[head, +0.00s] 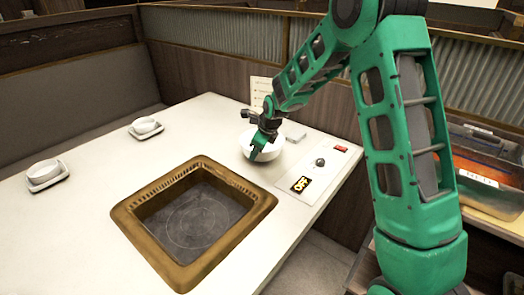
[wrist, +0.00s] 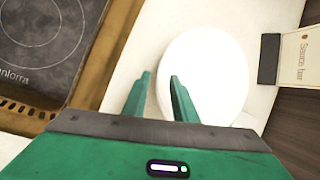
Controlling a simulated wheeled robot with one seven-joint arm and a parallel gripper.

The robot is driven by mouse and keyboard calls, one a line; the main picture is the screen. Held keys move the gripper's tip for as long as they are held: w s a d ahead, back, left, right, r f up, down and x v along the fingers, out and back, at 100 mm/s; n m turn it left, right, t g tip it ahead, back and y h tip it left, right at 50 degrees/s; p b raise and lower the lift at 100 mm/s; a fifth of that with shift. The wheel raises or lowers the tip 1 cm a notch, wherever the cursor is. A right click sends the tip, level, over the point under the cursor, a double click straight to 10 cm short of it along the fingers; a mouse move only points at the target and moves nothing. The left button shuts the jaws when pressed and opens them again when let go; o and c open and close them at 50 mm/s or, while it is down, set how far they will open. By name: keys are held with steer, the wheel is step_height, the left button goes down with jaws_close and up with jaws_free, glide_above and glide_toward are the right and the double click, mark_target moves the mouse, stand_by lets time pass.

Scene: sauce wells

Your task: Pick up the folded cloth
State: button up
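My gripper (head: 258,154) is low over the table at the near left side of a white bowl (head: 270,150). A small flat pale grey piece (head: 294,132) lies behind and right of the bowl in the head view. It may be the folded cloth, but it is too small to be sure. No cloth is clear in the wrist view.
A grill well with a bronze rim (head: 120,215) is sunk into the white table (head: 85,205). A menu card (head: 261,90) stands behind the bowl. Two small bowls (head: 145,125) (head: 44,171) sit left.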

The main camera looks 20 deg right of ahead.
steer(key=shift+x, duration=1.05)
jaws_close()
steer(key=shift+r, duration=0.2)
